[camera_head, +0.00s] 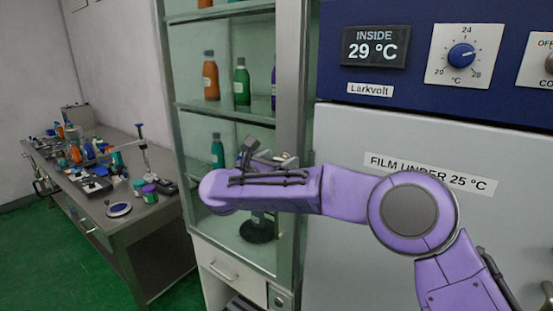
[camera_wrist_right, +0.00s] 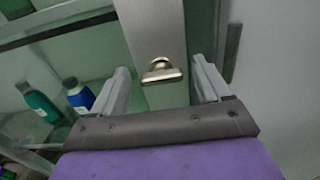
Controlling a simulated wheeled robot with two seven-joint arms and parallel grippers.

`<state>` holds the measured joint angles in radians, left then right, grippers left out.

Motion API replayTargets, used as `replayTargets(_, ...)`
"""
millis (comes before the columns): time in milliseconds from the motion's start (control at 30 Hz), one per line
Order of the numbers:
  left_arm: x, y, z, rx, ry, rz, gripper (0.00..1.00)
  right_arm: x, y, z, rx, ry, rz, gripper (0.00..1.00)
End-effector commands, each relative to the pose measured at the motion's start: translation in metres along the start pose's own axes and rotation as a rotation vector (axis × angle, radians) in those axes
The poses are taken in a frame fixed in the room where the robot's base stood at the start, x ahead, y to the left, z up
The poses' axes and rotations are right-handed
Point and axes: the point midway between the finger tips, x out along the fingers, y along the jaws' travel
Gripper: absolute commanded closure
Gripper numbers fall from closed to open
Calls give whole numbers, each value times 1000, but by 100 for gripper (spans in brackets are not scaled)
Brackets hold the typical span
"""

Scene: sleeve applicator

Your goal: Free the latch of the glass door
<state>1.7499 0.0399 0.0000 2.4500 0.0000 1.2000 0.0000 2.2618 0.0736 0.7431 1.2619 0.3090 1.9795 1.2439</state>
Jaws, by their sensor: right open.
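The glass door (camera_head: 246,52) closes the front of a tall cabinet with bottles behind it. My right gripper (camera_wrist_right: 161,66) is open, with one grey finger on each side of the latch. The fingers look apart from the knob, and nothing is between them but the latch and upright. In the head view my right gripper (camera_head: 265,157) is in front of the cabinet, partly hidden by my purple arm, and the latch cannot be made out clearly. My left gripper is out of view.
A grey machine (camera_head: 345,250) with a blue control panel (camera_head: 415,60) stands right of the cabinet, close behind my right arm. A cluttered workbench (camera_head: 150,222) stands at the left. Green floor (camera_head: 60,270) is free in front of it.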

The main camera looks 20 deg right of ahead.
Motion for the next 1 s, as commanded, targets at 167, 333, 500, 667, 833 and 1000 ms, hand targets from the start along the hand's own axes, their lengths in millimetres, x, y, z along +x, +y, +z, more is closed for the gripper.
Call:
replayTargets(167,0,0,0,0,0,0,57,0,0,0,0,0,0,62)
replayTargets(333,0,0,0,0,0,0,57,0,0,0,-1,0,0,80)
replayTargets(500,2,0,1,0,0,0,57,0,0,0,-19,0,0,80)
replayTargets(667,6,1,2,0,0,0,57,0,0,-1,-80,0,-1,79)
replayTargets(833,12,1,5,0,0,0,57,0,1,-2,-199,0,0,79)
replayTargets(1000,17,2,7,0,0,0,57,-1,2,-1,-353,0,-1,79)
